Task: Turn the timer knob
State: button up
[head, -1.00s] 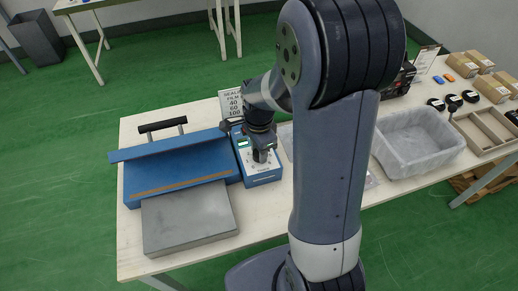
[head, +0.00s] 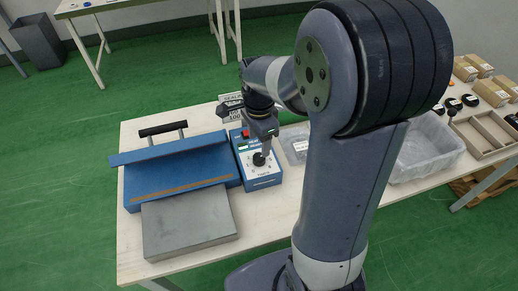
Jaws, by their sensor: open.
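The timer knob (head: 259,159) is a small round black knob on the pale face of a blue control box (head: 264,181). The box stands on the table at the right end of a blue sealer. My gripper (head: 265,150) points down over the box, its fingertips close to the knob's upper right side. It is open with nothing held. I cannot tell whether a fingertip touches the knob. The knob's pointer mark is too small to read.
The blue sealer (head: 180,170) has a black handle bar (head: 163,129) and a grey metal plate (head: 189,222) in front. A sign (head: 232,113) stands behind the box, partly hidden. A clear tub (head: 425,150) and a divided wooden tray (head: 487,131) lie to the right.

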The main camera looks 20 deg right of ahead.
aim_at(259, 157)
notch_tip(259, 157, up, 4)
jog(key=shift+r, duration=0.2)
notch_tip(259, 157, down, 11)
jog(key=shift+r, duration=0.1)
dwell(0.7)
dwell(0.4)
